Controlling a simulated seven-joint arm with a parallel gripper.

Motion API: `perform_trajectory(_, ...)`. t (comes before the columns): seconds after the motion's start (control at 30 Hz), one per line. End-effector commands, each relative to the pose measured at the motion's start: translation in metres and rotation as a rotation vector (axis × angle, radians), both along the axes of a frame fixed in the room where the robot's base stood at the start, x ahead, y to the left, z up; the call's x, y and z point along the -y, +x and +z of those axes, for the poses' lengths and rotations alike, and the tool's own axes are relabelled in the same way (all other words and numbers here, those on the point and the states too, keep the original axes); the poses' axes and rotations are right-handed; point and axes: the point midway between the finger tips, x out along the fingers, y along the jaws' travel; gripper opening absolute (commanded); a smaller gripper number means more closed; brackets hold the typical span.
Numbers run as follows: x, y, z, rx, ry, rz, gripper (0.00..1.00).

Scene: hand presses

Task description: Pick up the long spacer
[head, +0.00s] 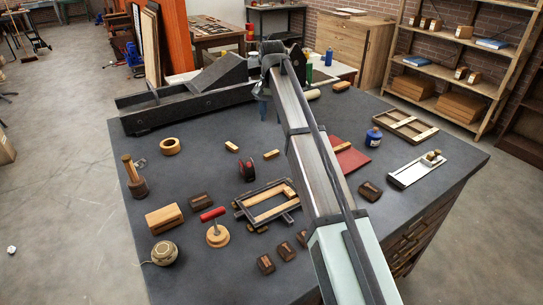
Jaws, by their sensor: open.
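Several small pale wooden pieces lie on the dark tabletop (205,165); I cannot tell which is the long spacer. One pale wooden piece (232,147) lies left of my arm, and another pale wooden piece (271,154) lies to its right, close to the arm. A small wooden block (290,190) sits at the right part of a dark frame (262,202) with wooden bars. My gripper (264,108) hangs at the far end of the arm, open, above the back of the table and apart from these pieces. Nothing shows between its fingers.
A long dark press bed (180,108) with a ramp stands at the back left. A red board (350,158) lies partly behind my arm.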

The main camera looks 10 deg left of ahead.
Motion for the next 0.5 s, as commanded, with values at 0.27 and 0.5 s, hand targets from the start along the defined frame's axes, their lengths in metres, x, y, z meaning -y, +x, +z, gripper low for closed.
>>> perform_trajectory(0.27, -0.0024, -0.0018, 0.0004, 0.0, -0.002, 0.461, 0.49)
perform_trajectory(0.5, -0.002, -0.0022, 0.0004, 0.0, -0.004, 0.909, 0.49)
